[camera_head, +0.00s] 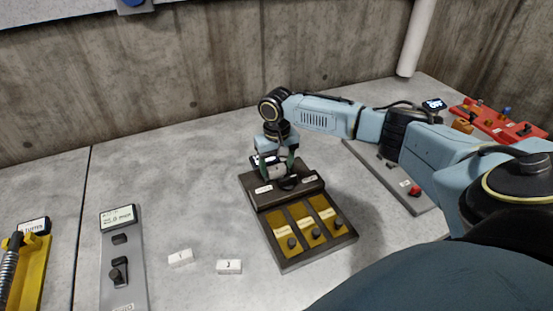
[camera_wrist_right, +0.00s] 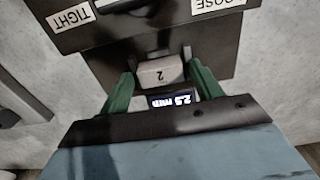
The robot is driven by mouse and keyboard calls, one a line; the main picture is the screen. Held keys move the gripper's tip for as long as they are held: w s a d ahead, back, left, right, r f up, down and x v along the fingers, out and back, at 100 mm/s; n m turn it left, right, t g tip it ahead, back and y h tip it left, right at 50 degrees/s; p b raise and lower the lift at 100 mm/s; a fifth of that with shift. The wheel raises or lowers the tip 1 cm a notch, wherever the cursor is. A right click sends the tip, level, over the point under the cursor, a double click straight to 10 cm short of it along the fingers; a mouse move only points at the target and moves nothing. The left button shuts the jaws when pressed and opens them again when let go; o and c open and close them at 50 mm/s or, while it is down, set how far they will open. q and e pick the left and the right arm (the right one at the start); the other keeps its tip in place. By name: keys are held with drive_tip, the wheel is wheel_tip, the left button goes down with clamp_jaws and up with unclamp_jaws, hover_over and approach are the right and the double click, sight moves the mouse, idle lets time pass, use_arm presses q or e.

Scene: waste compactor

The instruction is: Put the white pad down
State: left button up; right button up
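My right gripper (camera_head: 278,168) is over the back part of a dark panel (camera_head: 290,262) in the head view. In the right wrist view, its green fingers (camera_wrist_right: 160,66) are on either side of a white pad (camera_wrist_right: 158,74) marked 2, and they look shut on it. The panel's dark surface is right beneath the pad; I cannot tell whether they touch. Two more white pads, one marked 1 (camera_head: 180,257) and one marked 3 (camera_head: 229,267), lie on the table left of the panel. My left gripper is not in view.
The panel has yellow strips with dark knobs, labels reading TIGHT (camera_wrist_right: 72,18) and LOOSE, and a small display (camera_wrist_right: 173,100). A grey panel (camera_head: 122,262) and a yellow unit (camera_head: 30,265) stand at left. A red panel (camera_head: 500,122) is at right. Table behind the pads is clear.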

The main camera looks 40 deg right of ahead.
sight(276, 168)
drive_tip(key=shift+o, duration=0.2)
drive_tip(key=shift+a, duration=0.15)
drive_tip(key=shift+r, duration=0.1)
wheel_tip(276, 168, up, 13)
idle(0.3)
idle(0.3)
